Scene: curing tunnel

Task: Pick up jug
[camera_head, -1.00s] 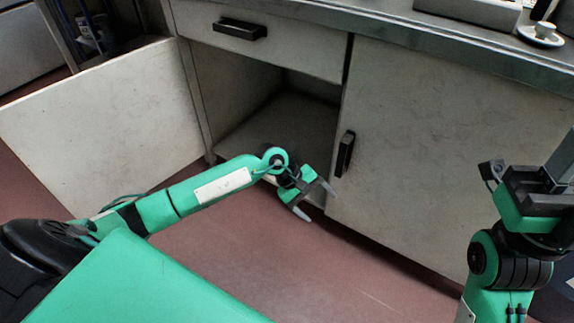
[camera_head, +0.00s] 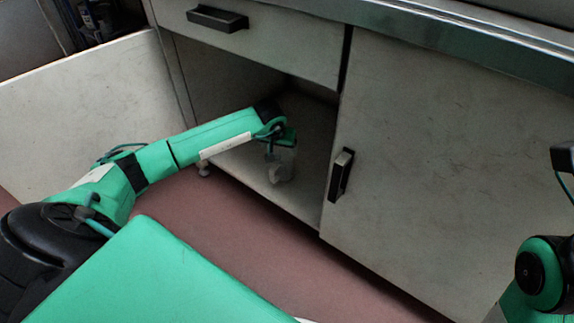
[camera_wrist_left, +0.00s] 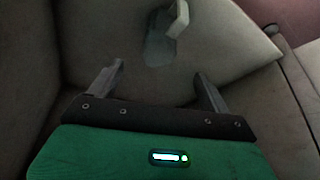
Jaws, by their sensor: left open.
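A pale, greyish jug (camera_head: 284,166) stands on the floor of the open cupboard, partly hidden behind my left gripper (camera_head: 273,152). In the left wrist view the jug (camera_wrist_left: 160,48) shows beyond the fingertips, with a pale block-like part (camera_wrist_left: 178,18) at its upper right. My left gripper (camera_wrist_left: 160,76) is open and has nothing between its fingers. The jug is ahead of the fingers, apart from them in the wrist view. Only part of my right arm shows at the right edge; its gripper is out of frame.
The cupboard's open door (camera_head: 90,110) stands at the left. A shut door with a dark handle (camera_head: 341,175) borders the opening on the right. A drawer (camera_head: 270,40) sits above the opening. The reddish floor (camera_head: 230,225) in front is clear.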

